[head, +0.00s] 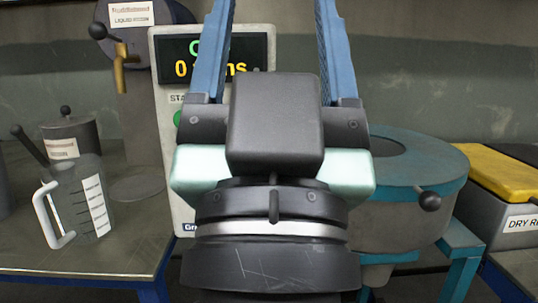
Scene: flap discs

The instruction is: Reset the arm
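My gripper (272,35) is in the middle of the head view, seen from behind with its two blue fingers pointing up. The fingers stand wide apart and I see nothing held between them. Their tips run out of the top of the picture. My dark wrist and the pale gripper body fill the lower middle and hide part of what stands behind.
A white panel (172,150) with a lit display is behind my gripper. A jug (82,200) and a lidded pot (72,135) stand on the left table (90,258). A round teal-rimmed vessel (400,215) and a yellow-lidded box (500,175) are on the right.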

